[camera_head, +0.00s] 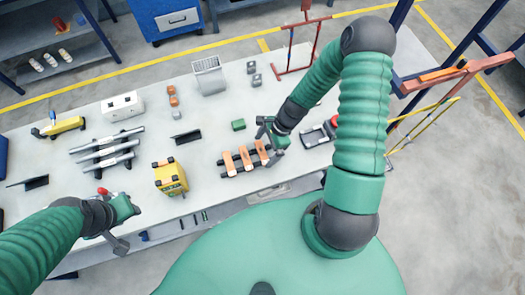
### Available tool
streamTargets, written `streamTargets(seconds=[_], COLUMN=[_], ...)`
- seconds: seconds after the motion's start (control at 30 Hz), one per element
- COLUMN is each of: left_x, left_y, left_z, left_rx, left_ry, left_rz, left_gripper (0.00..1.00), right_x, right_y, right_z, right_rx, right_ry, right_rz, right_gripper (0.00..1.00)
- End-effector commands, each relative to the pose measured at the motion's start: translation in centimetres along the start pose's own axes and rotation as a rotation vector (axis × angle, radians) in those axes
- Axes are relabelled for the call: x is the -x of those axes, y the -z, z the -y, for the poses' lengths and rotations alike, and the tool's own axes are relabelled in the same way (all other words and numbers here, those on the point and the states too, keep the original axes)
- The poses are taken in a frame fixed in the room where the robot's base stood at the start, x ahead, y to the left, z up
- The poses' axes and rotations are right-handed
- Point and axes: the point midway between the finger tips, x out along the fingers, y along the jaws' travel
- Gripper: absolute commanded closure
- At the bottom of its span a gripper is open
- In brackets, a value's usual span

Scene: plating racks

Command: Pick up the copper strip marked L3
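Three copper strips lie side by side on a dark rack near the table's front edge: a left strip (229,163), a middle strip (245,158) and a right strip (262,152). Their markings are too small to read, so I cannot tell which is L3. My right gripper (268,139) is just right of the right strip, its dark fingers apart; whether it touches the strip is unclear. My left gripper (124,222) is at the table's front left edge, away from the strips, and its finger gap is not clear.
A yellow device (170,178) stands left of the strips, with grey bars on a rack (106,150) beyond. A small green block (238,125) lies behind the strips. A grey and red tool (318,135) lies to the right.

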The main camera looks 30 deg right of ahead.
Motion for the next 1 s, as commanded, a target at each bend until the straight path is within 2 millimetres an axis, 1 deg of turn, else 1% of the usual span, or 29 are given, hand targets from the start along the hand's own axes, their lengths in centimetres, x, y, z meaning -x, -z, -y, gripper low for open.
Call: streamTargets(seconds=[0.03, 0.07, 0.43, 0.47, 0.77, 0.87, 1.0], left_x=[0.0, 0.0, 0.0, 0.0, -0.1, -0.3, -0.8], left_y=[0.0, 0.0, 0.0, 0.0, 0.0, -0.1, -0.2], left_z=[0.0, 0.0, 0.0, 0.0, 0.0, 0.0, 0.0], left_rx=[0.000, 0.000, 0.000, 0.000, 0.000, 0.000, 0.000], left_ry=[0.000, 0.000, 0.000, 0.000, 0.000, 0.000, 0.000], left_rz=[0.000, 0.000, 0.000, 0.000, 0.000, 0.000, 0.000], left_gripper=[0.64, 0.64, 0.64, 0.64, 0.64, 0.64, 0.64], right_x=[0.0, 0.0, 0.1, 0.1, 0.3, 0.9, 2.2], right_y=[0.0, 0.0, 0.1, 0.1, 0.0, -0.2, -0.8], right_z=[0.0, 0.0, 0.0, 0.0, 0.0, 0.0, 0.1], right_rx=[0.000, 0.000, 0.000, 0.000, 0.001, 0.002, 0.004], right_ry=[0.000, 0.000, 0.001, 0.001, 0.002, 0.003, 0.004], right_rz=[0.000, 0.000, 0.001, 0.001, 0.000, -0.001, -0.002], right_gripper=[0.12, 0.16, 0.64, 0.66, 0.66, 0.66, 0.66])
